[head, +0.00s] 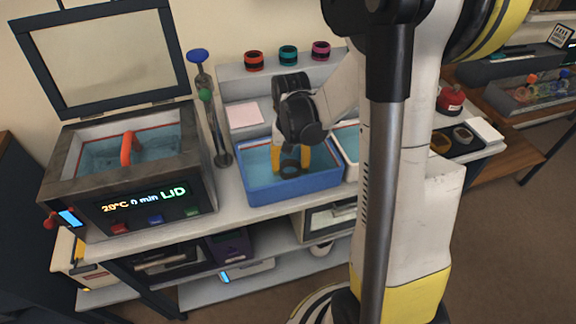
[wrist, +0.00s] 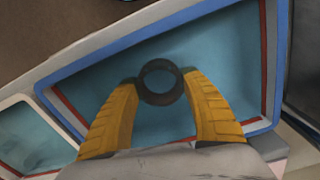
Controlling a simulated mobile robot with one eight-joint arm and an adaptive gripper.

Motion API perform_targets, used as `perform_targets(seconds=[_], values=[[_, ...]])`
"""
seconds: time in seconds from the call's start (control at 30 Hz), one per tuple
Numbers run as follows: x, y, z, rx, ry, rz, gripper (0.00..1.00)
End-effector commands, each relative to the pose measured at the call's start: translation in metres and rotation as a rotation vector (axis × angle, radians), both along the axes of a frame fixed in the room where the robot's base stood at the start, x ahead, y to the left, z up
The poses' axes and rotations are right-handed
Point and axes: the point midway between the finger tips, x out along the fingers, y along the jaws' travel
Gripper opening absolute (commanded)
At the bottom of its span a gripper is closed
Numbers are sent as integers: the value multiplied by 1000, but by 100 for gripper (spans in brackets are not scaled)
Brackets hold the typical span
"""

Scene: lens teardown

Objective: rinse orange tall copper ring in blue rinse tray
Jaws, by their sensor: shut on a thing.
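My gripper (head: 290,160) points down into the blue rinse tray (head: 290,191), its yellow fingers shut on a dark ring. The ring (head: 291,174) looks dark grey-brown here, and no orange shows on it. In the wrist view the ring (wrist: 160,100) sits between the two fingertips of my gripper (wrist: 160,82), its hole facing the camera. Behind it is the blue-green water inside the blue tray (wrist: 170,27). The ring is within the tray's walls; I cannot tell whether it touches the water.
A bath (head: 70,188) with its lid (head: 97,57) raised stands left of the tray; its display reads 20°C, 0 min, LID. A slim stand (head: 213,120) rises between them. A white-rimmed tray (head: 349,170) adjoins on the right. Red (head: 254,60), teal (head: 288,55) and magenta (head: 321,50) rings sit behind.

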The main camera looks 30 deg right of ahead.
Motion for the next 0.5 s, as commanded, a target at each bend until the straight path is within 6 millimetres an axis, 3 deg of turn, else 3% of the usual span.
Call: perform_targets(seconds=[0.5], values=[[0,0,50,0,0,0,20]])
